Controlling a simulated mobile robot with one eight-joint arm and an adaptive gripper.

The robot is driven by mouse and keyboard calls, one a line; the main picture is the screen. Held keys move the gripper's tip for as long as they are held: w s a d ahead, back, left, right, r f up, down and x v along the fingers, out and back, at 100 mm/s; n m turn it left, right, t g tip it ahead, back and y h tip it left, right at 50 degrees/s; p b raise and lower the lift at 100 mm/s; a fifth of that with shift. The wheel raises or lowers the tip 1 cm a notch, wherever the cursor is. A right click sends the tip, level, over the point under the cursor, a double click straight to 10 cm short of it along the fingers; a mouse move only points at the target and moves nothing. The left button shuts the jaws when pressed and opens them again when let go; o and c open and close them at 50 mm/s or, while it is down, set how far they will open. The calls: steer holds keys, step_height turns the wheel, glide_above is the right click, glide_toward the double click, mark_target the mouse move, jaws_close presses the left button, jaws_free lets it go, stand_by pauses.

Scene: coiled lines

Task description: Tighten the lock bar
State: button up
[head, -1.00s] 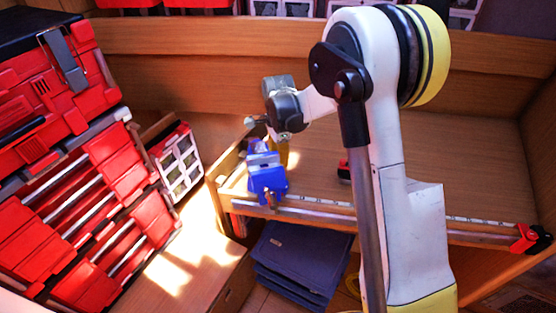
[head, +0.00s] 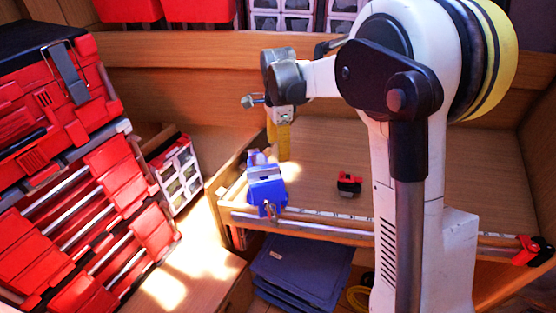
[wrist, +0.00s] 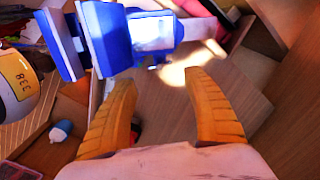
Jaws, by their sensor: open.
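A blue bench vise (head: 266,190) is at the left front corner of the wooden workbench (head: 330,150), with a small metal screw end facing front. I cannot pick out the lock bar clearly in either view. My gripper (head: 284,157) shows its yellow fingers pointing down, behind and slightly right of the vise. In the wrist view the vise (wrist: 125,42) lies beyond the fingertips, up and mostly left. My gripper (wrist: 160,80) is open there, with nothing between its orange-yellow fingers.
A red and black item (head: 348,184) lies on the bench right of the vise. A long bar clamp with a red end (head: 530,246) runs along the front edge. A red tool chest (head: 75,195) stands left. Bare bench top lies behind the vise.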

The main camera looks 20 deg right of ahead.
steer(key=shift+r, duration=0.85)
steer(key=shift+n+p, duration=0.6)
steer(key=shift+n, duration=0.6)
steer(key=shift+w+f, duration=0.1)
steer(key=shift+f, duration=0.2)
step_height(320, 180, down, 11)
steer(key=shift+r+b, duration=0.15)
steer(key=shift+b, duration=0.6)
